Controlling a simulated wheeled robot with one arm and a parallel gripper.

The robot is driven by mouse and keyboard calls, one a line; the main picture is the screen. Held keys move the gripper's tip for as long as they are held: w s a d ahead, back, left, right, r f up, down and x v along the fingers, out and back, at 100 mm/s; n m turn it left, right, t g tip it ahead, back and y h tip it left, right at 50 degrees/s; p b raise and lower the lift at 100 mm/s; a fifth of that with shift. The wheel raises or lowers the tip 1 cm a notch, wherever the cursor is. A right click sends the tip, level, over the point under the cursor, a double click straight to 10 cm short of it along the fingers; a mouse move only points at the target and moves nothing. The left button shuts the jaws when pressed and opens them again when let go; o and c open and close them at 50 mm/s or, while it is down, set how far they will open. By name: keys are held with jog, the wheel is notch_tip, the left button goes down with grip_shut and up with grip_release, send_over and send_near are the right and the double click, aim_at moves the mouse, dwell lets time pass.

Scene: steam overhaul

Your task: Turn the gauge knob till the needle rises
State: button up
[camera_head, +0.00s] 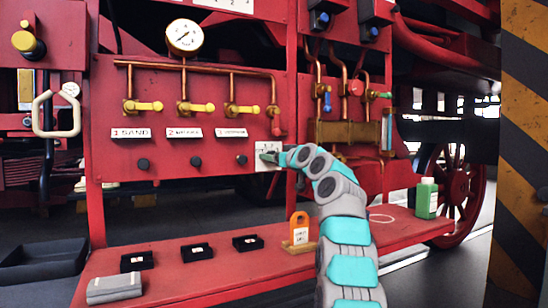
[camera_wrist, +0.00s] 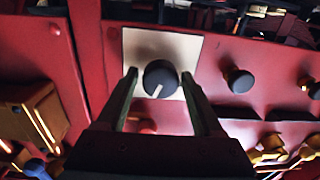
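The dark round knob (camera_wrist: 160,78) with a white pointer line sits on a pale square plate (camera_wrist: 135,48) on the red panel. The plate also shows in the head view (camera_head: 268,166), partly covered by my gripper. In the wrist view my gripper (camera_wrist: 159,76) is open, its fingers on either side of the knob with a small gap visible each side. Whether the fingertips reach past the knob's face is hard to tell. The round white gauge (camera_head: 184,36) with a dark needle stands on the copper pipe at upper left; its scale is too small to read.
Several yellow-handled valves (camera_head: 143,106) and black knobs (camera_head: 196,161) line the panel left of the plate. Below, the red shelf (camera_head: 205,272) holds dark trays (camera_head: 137,261), an orange tag on a stand (camera_head: 299,235) and a green bottle (camera_head: 427,198).

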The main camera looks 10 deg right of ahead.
grip_shut()
dwell(0.3)
jog(key=m, duration=0.3)
jog(key=shift+r+m, duration=0.1)
jog(key=shift+m, duration=0.3)
jog(key=shift+m+p, duration=0.85)
jog(key=shift+m, duration=1.15)
jog(key=shift+d+m, duration=0.1)
jog(key=shift+m, duration=0.2)
jog(key=shift+o, duration=1.4)
grip_release()
